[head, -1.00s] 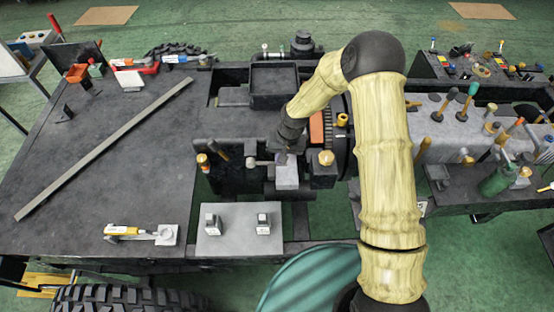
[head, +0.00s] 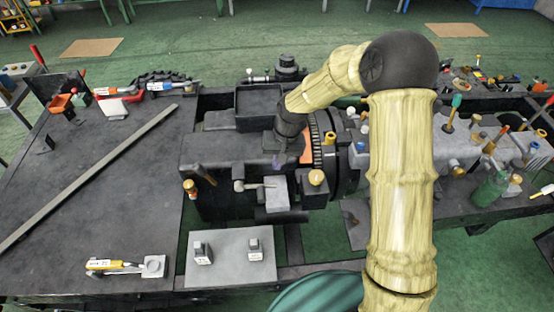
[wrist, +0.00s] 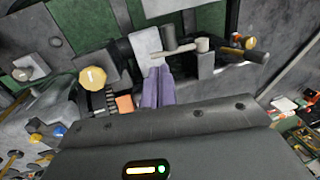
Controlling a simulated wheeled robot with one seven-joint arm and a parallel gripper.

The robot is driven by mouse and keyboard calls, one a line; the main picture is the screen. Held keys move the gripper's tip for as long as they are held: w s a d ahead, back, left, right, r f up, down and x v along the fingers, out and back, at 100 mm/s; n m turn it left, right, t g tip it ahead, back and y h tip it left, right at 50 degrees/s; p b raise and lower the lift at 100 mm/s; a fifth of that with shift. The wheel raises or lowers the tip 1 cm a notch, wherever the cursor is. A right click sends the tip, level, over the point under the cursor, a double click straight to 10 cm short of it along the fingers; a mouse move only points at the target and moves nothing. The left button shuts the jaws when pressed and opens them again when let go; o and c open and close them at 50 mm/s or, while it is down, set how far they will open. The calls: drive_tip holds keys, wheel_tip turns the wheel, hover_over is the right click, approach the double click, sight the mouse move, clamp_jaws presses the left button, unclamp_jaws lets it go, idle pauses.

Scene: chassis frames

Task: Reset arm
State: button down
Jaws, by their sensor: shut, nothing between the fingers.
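My arm reaches in from the right of the head view and bends down toward the chassis frame (head: 205,150). My gripper (head: 277,160) points down at the machinery in the middle of the chassis. In the wrist view the two purple-grey fingers of my gripper (wrist: 157,88) are together, with nothing visible between them. Beyond the fingertips are a light grey block (wrist: 147,45) and a hammer-like handle (wrist: 185,47). The same grey block (head: 277,194) shows in the head view, below my gripper. I cannot tell whether the fingertips touch anything.
A light plate (head: 230,262) with two small weights lies in front. A yellow-handled tool (head: 115,266) and a long bar (head: 90,175) lie on the left tabletop. An orange block (head: 307,150) and a brass knob (head: 316,177) are close to my gripper. Several tools and a green bottle (head: 490,190) stand at right.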

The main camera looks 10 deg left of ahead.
drive_tip(key=shift+d, duration=0.1)
drive_tip(key=s+d+r+m+t+h, duration=0.1)
drive_tip(key=s+d+r, duration=0.3)
drive_tip(key=s+d, duration=0.3)
drive_tip(key=s+d+r+m+t+h, duration=0.1)
drive_tip(key=s+d+r, duration=0.4)
drive_tip(key=d, duration=0.9)
drive_tip(key=s+t, duration=0.1)
drive_tip(key=s, duration=0.2)
drive_tip(key=shift+r+b, duration=0.2)
drive_tip(key=shift+b, duration=0.15)
drive_tip(key=shift+s, duration=0.1)
